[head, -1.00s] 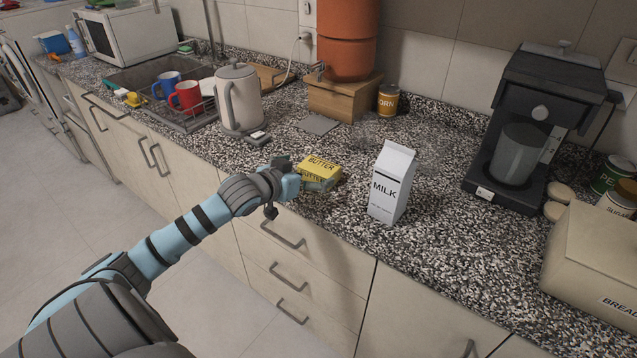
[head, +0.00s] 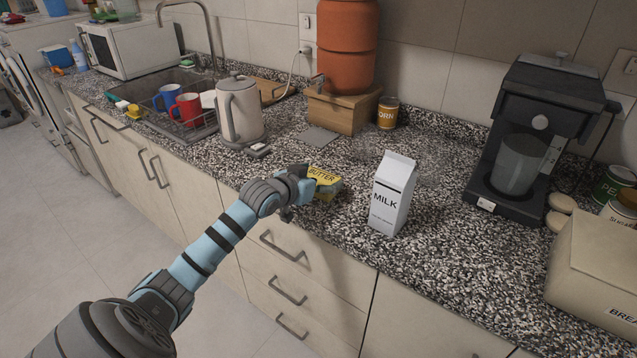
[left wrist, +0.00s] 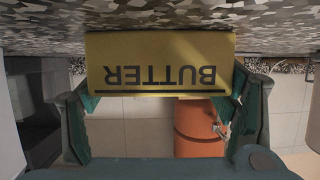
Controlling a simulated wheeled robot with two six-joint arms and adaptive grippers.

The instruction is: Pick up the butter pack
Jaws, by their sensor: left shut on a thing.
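The butter pack (head: 325,176) is a yellow box with dark lettering, near the front edge of the speckled counter, left of the milk carton (head: 391,195). My left gripper (head: 322,188) is at the pack, with its fingers around it and hiding part of it. In the left wrist view the butter pack (left wrist: 160,62) appears upside down, between the two teal fingers of the left gripper (left wrist: 160,88), which is shut on it. I cannot tell whether the pack is clear of the counter. My right gripper is not in view.
A grey kettle (head: 239,112) and a sink rack with red (head: 186,110) and blue mugs stand to the left. A wooden stand (head: 343,108) with a terracotta dispenser is behind. A coffee machine (head: 540,130) and a bread box (head: 600,262) are on the right.

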